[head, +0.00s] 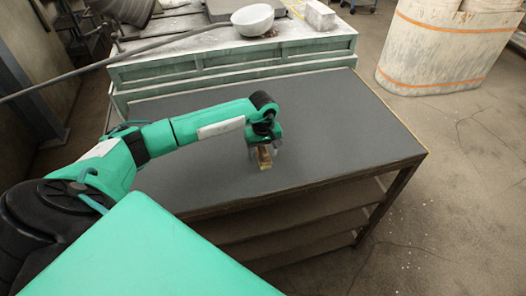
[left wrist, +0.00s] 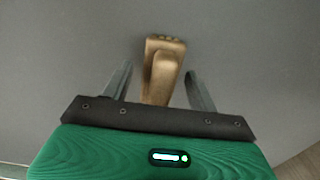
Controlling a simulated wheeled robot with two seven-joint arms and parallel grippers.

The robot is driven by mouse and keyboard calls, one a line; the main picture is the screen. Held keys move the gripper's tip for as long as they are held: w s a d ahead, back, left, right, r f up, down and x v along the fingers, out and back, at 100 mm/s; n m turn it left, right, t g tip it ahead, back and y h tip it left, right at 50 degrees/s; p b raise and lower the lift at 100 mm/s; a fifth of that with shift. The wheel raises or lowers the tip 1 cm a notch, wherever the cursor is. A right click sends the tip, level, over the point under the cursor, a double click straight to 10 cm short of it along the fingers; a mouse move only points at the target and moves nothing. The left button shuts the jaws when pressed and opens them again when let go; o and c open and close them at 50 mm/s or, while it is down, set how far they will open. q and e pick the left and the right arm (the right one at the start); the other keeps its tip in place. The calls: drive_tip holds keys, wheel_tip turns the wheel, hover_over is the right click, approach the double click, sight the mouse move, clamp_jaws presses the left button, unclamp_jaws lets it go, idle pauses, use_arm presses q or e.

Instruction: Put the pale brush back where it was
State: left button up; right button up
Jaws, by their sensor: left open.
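The pale brush (head: 264,158) is a small tan-brown piece on the dark grey tabletop (head: 340,125), near the middle of the table. In the left wrist view the brush (left wrist: 163,62) lies between and beyond the fingers, with a raised narrower part along its middle. Its near end is hidden behind the gripper body. My left gripper (head: 265,148) is right over the brush, pointing down. In the left wrist view its two fingers (left wrist: 157,88) stand apart, one on each side of the brush, with gaps showing. My right gripper is not in view.
Behind the table stands a green cabinet (head: 230,62) with a white bowl (head: 253,19) and a pale block (head: 320,14) on top. A long grey pole (head: 130,62) crosses the upper left. The tabletop right of my gripper is clear. Open shelves sit below.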

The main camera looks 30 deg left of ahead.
sight(263, 147)
use_arm(q)
drive_tip(key=shift+r, duration=0.3)
wheel_tip(263, 147, up, 11)
drive_tip(key=b, duration=0.5)
drive_tip(key=shift+r, duration=0.35)
